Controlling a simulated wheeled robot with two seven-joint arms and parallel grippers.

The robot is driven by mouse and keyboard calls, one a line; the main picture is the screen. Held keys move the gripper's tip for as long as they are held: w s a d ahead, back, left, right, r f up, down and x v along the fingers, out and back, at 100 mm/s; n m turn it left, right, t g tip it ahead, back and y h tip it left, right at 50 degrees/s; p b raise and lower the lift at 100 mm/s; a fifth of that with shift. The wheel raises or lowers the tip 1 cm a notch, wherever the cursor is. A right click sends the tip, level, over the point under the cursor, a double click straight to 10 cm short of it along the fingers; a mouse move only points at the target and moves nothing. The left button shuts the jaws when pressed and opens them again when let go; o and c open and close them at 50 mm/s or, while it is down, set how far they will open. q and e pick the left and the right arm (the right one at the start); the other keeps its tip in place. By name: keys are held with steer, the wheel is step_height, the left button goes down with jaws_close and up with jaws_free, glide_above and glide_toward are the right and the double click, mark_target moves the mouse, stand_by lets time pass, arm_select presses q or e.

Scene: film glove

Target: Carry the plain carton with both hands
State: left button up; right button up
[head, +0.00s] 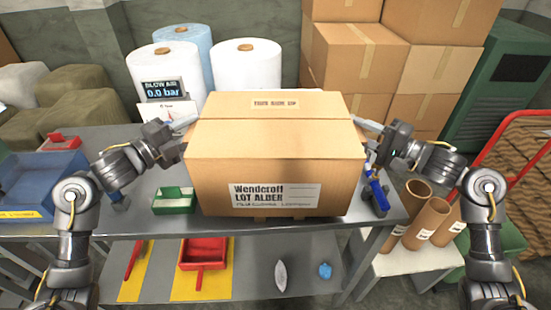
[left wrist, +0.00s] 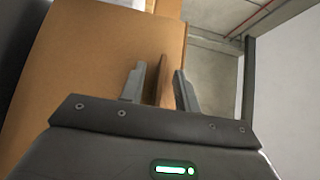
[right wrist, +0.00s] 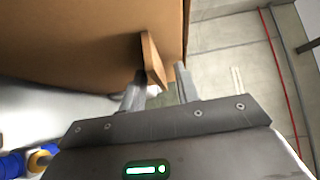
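The large brown carton (head: 275,160) is in the middle of the head view, upright, with a printed label on its front and a strip on its top. It is at the grey workbench; I cannot tell whether its base touches the top. My left gripper (head: 178,135) is at its left side. In the left wrist view a brown tab (left wrist: 163,80) stands between the open fingers (left wrist: 160,88). My right gripper (head: 372,135) is at its right side. In the right wrist view a similar tab (right wrist: 153,62) stands between the open fingers (right wrist: 160,88). Gaps show beside both tabs.
The bench (head: 130,220) holds a green tray (head: 173,201), a blue tool (head: 376,193) and a blow-air display (head: 162,90). White rolls (head: 245,66) stand behind. Stacked boxes (head: 360,55) are at back right, cardboard tubes (head: 427,222) at right. A red tray (head: 203,253) lies below.

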arm_select(q)
jaws_close()
arm_select(e)
jaws_close()
arm_select(q)
steer(key=shift+r, duration=0.1)
arm_select(e)
steer(key=shift+r, duration=0.1)
